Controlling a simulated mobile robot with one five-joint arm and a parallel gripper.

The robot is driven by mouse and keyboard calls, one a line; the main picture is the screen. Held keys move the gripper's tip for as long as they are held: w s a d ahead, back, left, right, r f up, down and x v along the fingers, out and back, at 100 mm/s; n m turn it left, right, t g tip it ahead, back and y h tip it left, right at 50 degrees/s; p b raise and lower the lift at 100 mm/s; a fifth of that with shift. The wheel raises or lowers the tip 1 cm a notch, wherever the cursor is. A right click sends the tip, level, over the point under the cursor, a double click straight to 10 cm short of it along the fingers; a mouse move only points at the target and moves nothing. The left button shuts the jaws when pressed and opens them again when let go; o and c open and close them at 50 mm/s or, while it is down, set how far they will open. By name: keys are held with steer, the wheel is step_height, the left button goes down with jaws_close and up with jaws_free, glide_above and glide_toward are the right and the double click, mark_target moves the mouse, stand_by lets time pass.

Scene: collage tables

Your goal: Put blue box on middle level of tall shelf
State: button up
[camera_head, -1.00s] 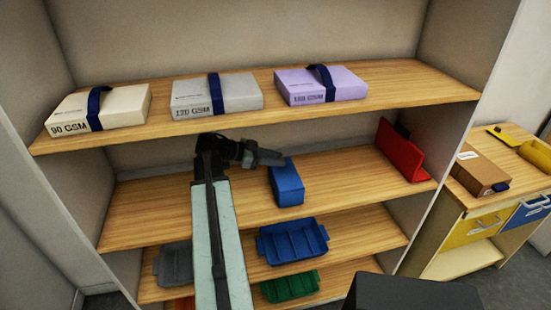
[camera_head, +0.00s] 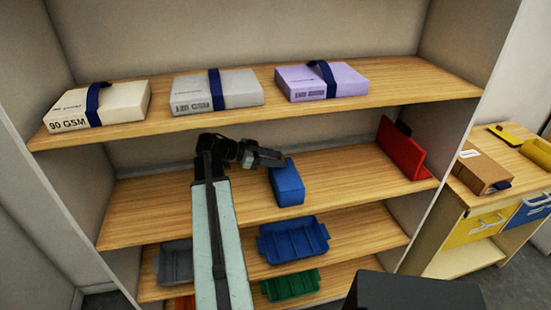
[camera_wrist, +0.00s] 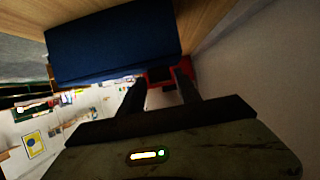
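The blue box (camera_head: 287,184) rests on the middle level (camera_head: 345,180) of the tall shelf, right of its centre. My gripper (camera_head: 277,158) is at the box's upper back end. In the wrist view its two fingers (camera_wrist: 158,76) stand apart with a gap between them, and the blue box (camera_wrist: 110,45) lies just beside the fingertips, outside that gap. Whether a finger still touches the box I cannot tell.
The top level above holds a cream box (camera_head: 105,105), a grey box (camera_head: 215,92) and a purple box (camera_head: 320,82). A red folder-like item (camera_head: 400,150) stands at the right end of the middle level. Blue (camera_head: 293,240) and green (camera_head: 290,286) bins sit below.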

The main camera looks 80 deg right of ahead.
steer(key=shift+o, duration=0.6)
steer(key=shift+w+a+r, duration=0.1)
steer(key=shift+w+r, duration=0.1)
steer(key=shift+w, duration=0.1)
steer(key=p+v, duration=0.3)
steer(key=v, duration=0.4)
